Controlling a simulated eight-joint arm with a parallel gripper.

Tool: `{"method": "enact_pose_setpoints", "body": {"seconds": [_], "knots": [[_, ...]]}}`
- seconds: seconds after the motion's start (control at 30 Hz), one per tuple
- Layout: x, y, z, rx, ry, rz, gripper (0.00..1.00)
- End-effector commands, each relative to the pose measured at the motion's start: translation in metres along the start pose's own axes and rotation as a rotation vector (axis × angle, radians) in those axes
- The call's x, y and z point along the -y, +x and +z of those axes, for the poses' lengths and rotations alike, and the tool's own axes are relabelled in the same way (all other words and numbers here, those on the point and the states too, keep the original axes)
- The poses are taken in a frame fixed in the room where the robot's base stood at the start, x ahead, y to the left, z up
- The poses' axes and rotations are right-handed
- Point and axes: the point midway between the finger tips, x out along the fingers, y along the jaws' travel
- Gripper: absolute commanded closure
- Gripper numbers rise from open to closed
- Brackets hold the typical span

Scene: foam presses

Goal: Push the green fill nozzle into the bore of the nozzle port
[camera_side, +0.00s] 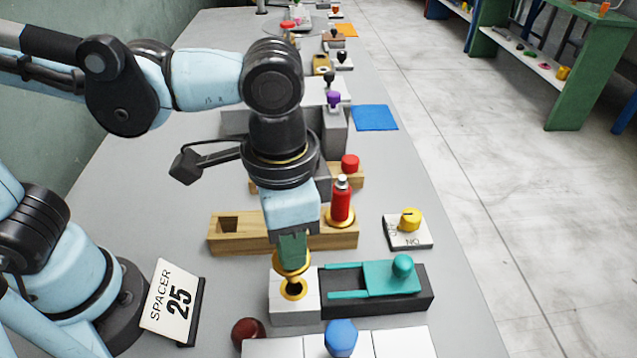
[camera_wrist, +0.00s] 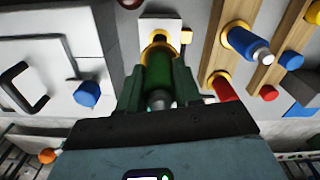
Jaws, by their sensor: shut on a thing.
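My gripper (camera_side: 292,247) is shut on the green fill nozzle (camera_wrist: 159,62), which also shows its gold collar (camera_side: 291,267) just below the fingers in the side view. The nozzle points down, roughly upright. The nozzle port is a white block (camera_side: 283,313) with a gold-rimmed dark bore (camera_side: 293,289) in its top. The nozzle is over the bore, with its collar above the block's top. In the wrist view the white port (camera_wrist: 170,24) lies beyond the nozzle, which hides most of the bore. Whether the tip is inside the bore I cannot tell.
A dark block with a teal slide (camera_side: 375,280) adjoins the port's right side. A wooden rack (camera_side: 240,238) with a red bottle (camera_side: 341,203) stands just behind. A dark red ball (camera_side: 248,332) and blue knob (camera_side: 341,338) are in front. A "SPACER 25" sign (camera_side: 172,298) stands left.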

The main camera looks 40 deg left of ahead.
Motion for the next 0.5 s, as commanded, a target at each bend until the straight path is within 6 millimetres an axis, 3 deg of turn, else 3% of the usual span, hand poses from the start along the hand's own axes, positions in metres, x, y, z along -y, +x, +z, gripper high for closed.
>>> {"method": "enact_pose_setpoints", "body": {"seconds": [0.2, 0.5], "knots": [[0.000, 0.013, 0.000, 0.000, 0.000, 0.000, 1.00], [0.000, 0.017, 0.000, 0.000, 0.000, 0.000, 1.00]]}}
